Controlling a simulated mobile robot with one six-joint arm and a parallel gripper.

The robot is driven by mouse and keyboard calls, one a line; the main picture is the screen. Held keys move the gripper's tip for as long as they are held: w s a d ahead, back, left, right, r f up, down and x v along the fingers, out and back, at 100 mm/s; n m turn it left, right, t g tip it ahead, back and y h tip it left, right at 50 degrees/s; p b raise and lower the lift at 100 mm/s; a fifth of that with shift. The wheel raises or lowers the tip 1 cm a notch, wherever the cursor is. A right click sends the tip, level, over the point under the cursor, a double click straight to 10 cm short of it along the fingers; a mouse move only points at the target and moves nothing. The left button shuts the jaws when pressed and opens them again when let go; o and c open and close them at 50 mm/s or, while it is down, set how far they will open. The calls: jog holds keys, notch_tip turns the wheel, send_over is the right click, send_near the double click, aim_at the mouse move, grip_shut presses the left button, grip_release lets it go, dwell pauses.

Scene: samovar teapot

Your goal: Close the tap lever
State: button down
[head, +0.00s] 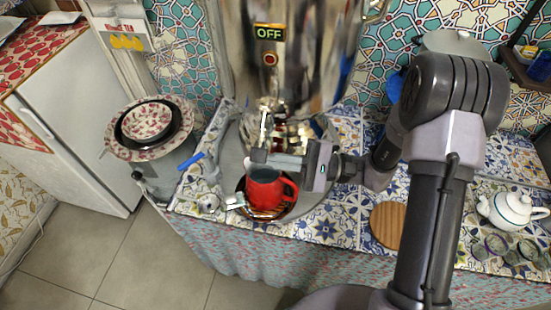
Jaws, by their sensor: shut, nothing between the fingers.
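The tall shiny metal samovar (315,60) stands at the back centre and carries a lit OFF sign (269,32). A thin pale upright piece (264,126) at its lower front looks like the tap lever. My gripper (256,156) points left, just below that piece, with its fingers shut and empty. I cannot tell whether it touches the lever. A red cup (264,194) stands below my gripper on a dark saucer. The tap's spout is hard to make out behind the fingers.
A blue handle (192,161) on a metal fitting sits to the left, near stacked patterned bowls (152,128). A round wooden board (387,224) and a white teapot (510,209) are to the right on the tiled counter. A white fridge (75,110) stands far left.

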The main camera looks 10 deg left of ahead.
jog(key=shift+r, duration=0.1)
jog(key=s+r+m+t+p, duration=0.1)
jog(key=r+m+p, duration=0.1)
jog(key=m, duration=0.1)
jog(key=s+r+m+t+p, duration=0.1)
jog(key=s+r+m+p, duration=0.1)
jog(key=m+p, duration=0.1)
jog(key=s+r+m+t+y+p, duration=0.1)
jog(key=r+m+p, duration=0.1)
jog(key=m, duration=0.2)
jog(key=shift+s+a+r, duration=0.15)
jog(key=shift+r, duration=0.05)
jog(key=shift+s+r+m+p, duration=0.15)
jog(key=shift+r+m+p, duration=0.15)
jog(key=shift+r+p, duration=0.25)
dwell(0.4)
